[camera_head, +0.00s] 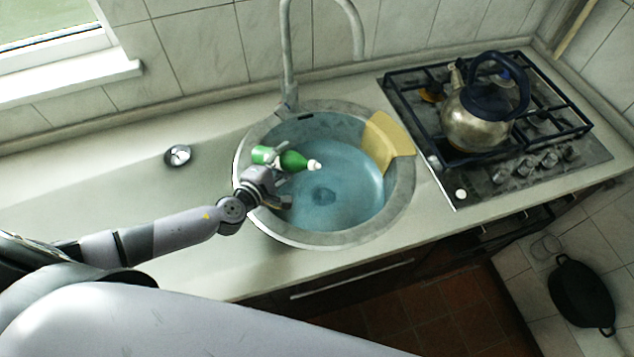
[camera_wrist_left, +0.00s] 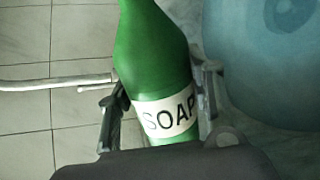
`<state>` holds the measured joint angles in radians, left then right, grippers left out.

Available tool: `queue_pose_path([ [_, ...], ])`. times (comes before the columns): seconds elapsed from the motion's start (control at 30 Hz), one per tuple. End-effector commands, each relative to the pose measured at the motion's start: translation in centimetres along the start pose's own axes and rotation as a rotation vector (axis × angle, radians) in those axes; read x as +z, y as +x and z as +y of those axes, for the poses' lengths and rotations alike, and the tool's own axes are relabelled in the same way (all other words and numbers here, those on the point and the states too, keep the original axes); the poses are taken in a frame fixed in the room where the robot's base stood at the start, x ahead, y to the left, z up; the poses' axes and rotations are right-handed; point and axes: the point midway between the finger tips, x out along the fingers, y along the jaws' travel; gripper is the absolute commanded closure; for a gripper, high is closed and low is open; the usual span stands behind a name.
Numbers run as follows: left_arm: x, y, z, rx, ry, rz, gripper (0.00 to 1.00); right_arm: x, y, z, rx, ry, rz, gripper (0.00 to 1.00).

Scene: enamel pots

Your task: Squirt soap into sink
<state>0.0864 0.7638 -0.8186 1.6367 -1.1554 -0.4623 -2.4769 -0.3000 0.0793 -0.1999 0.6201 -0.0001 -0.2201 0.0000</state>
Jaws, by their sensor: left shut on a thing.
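My left gripper (camera_head: 273,180) is over the left part of the round sink (camera_head: 398,208). It is shut on a green soap bottle (camera_head: 292,160) with a white tip. The bottle lies tilted on its side, with the tip pointing right over the basin. In the left wrist view the bottle (camera_wrist_left: 155,55) sits between the fingers (camera_wrist_left: 160,100), and its white label reads SOAP. The sink looks bluish inside, with a dark drain in the middle. My right gripper is not in view.
A yellow cloth-like piece (camera_head: 388,140) hangs over the sink's right rim. A grey faucet (camera_head: 288,70) stands behind the sink. A metal kettle (camera_head: 478,118) is on the gas stove (camera_head: 560,155) at the right. The counter left of the sink is mostly clear.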

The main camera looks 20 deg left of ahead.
Motion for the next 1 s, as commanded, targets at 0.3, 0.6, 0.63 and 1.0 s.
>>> queue_pose_path([
  [0.3,-0.04,0.02,0.17,0.002,0.016,0.004,0.91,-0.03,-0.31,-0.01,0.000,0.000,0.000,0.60],
  [0.6,-0.15,0.01,0.19,0.002,0.030,0.009,0.91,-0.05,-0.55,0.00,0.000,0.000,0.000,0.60],
  [0.63,-0.15,0.01,0.20,0.002,0.031,0.009,0.91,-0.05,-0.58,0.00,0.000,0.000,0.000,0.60],
  [1.0,-0.25,0.00,0.23,0.002,0.049,0.014,0.91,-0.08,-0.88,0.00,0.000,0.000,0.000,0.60],
])
